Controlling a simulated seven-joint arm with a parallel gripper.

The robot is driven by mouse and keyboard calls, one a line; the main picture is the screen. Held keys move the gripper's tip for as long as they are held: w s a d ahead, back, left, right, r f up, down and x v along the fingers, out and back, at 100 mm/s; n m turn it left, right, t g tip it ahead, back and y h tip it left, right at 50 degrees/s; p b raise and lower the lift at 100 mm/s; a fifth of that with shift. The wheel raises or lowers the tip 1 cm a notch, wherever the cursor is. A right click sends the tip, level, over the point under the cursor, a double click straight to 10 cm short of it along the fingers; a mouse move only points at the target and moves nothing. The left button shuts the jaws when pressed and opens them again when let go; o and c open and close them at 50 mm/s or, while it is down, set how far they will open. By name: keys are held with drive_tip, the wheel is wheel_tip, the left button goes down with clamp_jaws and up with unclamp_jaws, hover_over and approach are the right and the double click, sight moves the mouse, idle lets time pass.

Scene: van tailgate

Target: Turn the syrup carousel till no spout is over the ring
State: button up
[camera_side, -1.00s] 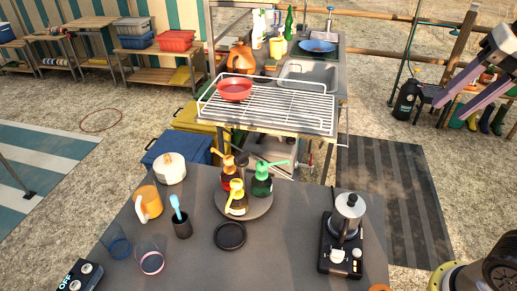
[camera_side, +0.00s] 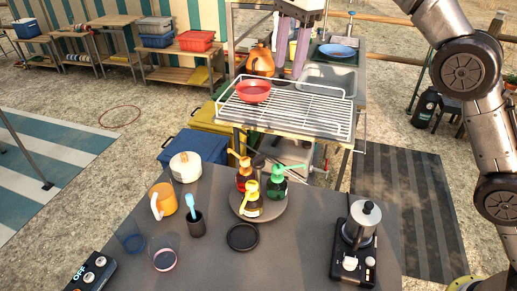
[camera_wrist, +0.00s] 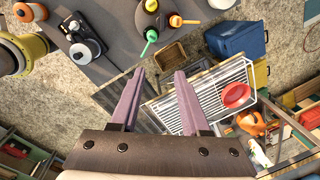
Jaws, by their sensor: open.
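The syrup carousel (camera_side: 268,217) is a round grey turntable on the dark table, carrying several pump bottles. In the side view, the yellow-pump bottle (camera_side: 253,206) is at the front, its spout pointing down-left toward the black ring (camera_side: 243,237); I cannot tell whether the tip is over it. The green bottle (camera_side: 278,187) is at the right, spout outward; the red bottle (camera_side: 242,178) has an orange spout pointing back-left. The wrist view shows the green pump (camera_wrist: 150,38) and orange pump (camera_wrist: 176,20) near its top. My gripper (camera_side: 289,70) is open and empty, high beyond the carousel.
A moka pot (camera_side: 364,215) on a black burner stands right of the carousel. A cream pot (camera_side: 185,167), orange mug (camera_side: 163,200), dark cup with a blue utensil (camera_side: 196,223) and clear glasses are left. Behind is a wire rack (camera_side: 300,108) with a red bowl (camera_side: 253,91).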

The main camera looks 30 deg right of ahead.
drive_tip(key=n+g, duration=0.1)
hover_over(258, 157)
wheel_tip(258, 157, down, 9)
wheel_tip(258, 157, down, 14)
drive_tip(key=shift+r, duration=0.2)
drive_tip(key=shift+c, duration=0.2)
clamp_jaws()
idle(1.4)
